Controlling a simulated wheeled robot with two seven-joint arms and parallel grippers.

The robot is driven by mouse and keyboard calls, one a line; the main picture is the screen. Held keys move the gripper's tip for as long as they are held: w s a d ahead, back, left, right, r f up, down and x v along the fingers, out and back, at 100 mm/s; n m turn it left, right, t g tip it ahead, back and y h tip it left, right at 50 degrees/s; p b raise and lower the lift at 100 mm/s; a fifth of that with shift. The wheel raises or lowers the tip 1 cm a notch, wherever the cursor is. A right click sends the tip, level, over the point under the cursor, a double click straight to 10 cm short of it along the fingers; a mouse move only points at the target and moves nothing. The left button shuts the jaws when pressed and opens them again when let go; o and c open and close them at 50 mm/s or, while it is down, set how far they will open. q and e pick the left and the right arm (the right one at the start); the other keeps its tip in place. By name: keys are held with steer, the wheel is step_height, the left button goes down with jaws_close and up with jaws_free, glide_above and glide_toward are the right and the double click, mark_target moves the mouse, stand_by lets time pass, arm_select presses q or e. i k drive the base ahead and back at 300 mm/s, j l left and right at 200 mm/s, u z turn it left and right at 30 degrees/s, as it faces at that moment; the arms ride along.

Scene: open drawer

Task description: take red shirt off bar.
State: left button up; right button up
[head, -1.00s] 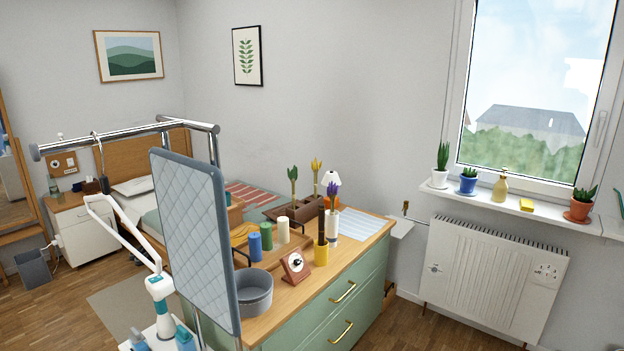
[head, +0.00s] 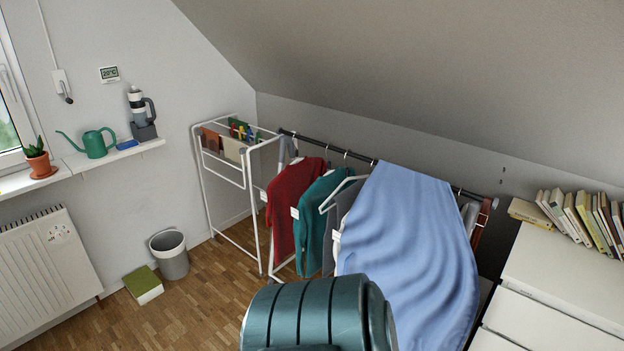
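The red shirt (head: 287,210) hangs on a hanger at the left part of the dark bar (head: 323,148), under the sloped ceiling. A teal shirt (head: 316,222) hangs directly to its right, partly overlapping it. An empty-looking white hanger (head: 343,190) and a grey garment hang further right. A large blue cloth (head: 410,245) drapes over the bar's middle and hides what is behind it. Neither of my grippers is in view.
A white drying rack (head: 200,165) with small cloths stands left of the bar. A grey bin (head: 171,258) and a green-topped box (head: 143,285) are on the floor. White drawers (head: 565,270) with books stand at right.

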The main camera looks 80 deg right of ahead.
mark_target(283, 192)
steer(key=z, duration=3.05)
steer(key=i+j+z, duration=0.45)
steer(key=j+z, duration=0.15)
steer(key=i+j+z, duration=0.1)
steer(key=j, duration=0.25)
steer(key=i+j, duration=0.25)
steer(key=i+j+z, duration=0.15)
steer(key=j, duration=0.3)
steer(key=i+j+z, duration=0.1)
steer(key=j, duration=0.3)
steer(key=i+j, duration=0.15)
steer(key=j, duration=0.2)
steer(key=i+j, duration=0.15)
steer(key=j, duration=0.25)
steer(key=i+j, duration=0.15)
steer(key=j, duration=0.25)
steer(key=i+j, duration=0.1)
steer(key=j, duration=0.3)
steer(key=i+j+z, duration=0.1)
steer(key=j, duration=0.3)
steer(key=i+j, duration=0.15)
steer(key=j, duration=0.25)
steer(key=i+j, duration=0.15)
steer(key=j, duration=0.25)
steer(key=i+j, duration=0.1)
steer(key=j, duration=0.3)
